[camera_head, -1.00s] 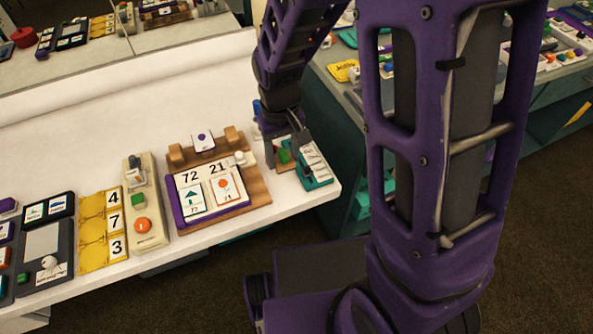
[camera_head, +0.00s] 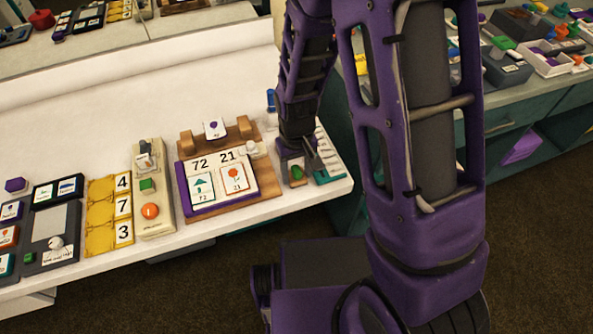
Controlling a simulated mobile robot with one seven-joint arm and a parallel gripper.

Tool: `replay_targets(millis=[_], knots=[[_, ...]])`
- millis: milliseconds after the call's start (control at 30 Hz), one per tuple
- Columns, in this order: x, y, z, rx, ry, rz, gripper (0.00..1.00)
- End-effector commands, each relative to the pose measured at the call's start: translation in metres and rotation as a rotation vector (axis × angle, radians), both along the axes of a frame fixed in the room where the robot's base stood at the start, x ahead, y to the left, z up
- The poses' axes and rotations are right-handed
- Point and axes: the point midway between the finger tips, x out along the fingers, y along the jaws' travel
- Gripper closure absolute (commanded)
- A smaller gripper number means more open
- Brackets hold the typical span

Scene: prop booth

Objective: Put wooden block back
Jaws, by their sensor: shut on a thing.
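My gripper (camera_head: 298,164) is low over the right end of the white counter (camera_head: 90,125), pointing down. It is shut on a small wooden block (camera_head: 293,182) with a green spot on its face. The fingers and arm hide much of the block, and I cannot tell whether it touches the counter. To its left lies a wooden stand (camera_head: 262,208) with two raised wooden pieces at the back, and a purple-edged card board (camera_head: 214,208) marked 72 and 21.
A teal rack with white strips (camera_head: 328,165) stands close right of my gripper, near the counter's corner. Left of the stand are a beige panel (camera_head: 154,225), a yellow number board (camera_head: 101,240) and dark trays (camera_head: 70,250).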

Motion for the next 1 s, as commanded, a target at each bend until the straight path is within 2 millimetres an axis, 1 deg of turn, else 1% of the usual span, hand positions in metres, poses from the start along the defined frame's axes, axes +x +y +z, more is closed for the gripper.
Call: replay_targets(millis=[100,233,267,300,333,600,733,867,1000], knots=[[0.0,0.0,0.001,0.0,-0.001,0.0,0.9],[0.0,0.0,-0.004,0.0,0.0,0.0,0.9],[0.0,0.0,-0.003,0.0,0.0,0.0,0.42],[0.0,0.0,-0.002,0.0,0.0,0.0,0.34],[0.0,0.0,-0.002,0.0,0.0,0.001,0.33],[0.0,0.0,-0.001,0.0,0.0,0.001,0.33],[0.001,0.0,0.007,0.001,-0.002,0.001,0.33],[0.001,0.0,0.03,0.001,-0.005,0.002,0.33],[0.001,0.0,0.062,0.002,-0.007,0.002,0.33]])
